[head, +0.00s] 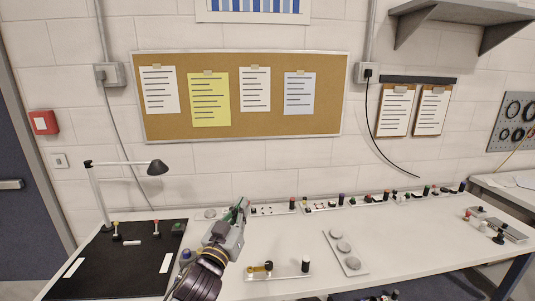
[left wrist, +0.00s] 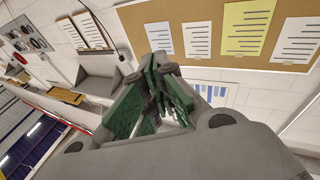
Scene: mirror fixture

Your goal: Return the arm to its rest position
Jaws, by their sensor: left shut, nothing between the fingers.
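My left gripper (head: 243,206) is in the middle of the head view, raised in front of the white table (head: 400,252). Its fingers point up toward the wall and are shut with nothing between them. In the left wrist view the left gripper (left wrist: 160,72) shows its green finger pads together, with the wall and cork board behind. My right gripper is not in view.
A black mat (head: 115,268) with small parts and a desk lamp (head: 158,167) are at left. A plate with a yellow-handled part (head: 262,267) and a plate with round discs (head: 344,247) lie near the gripper. Small fixtures line the table's back edge.

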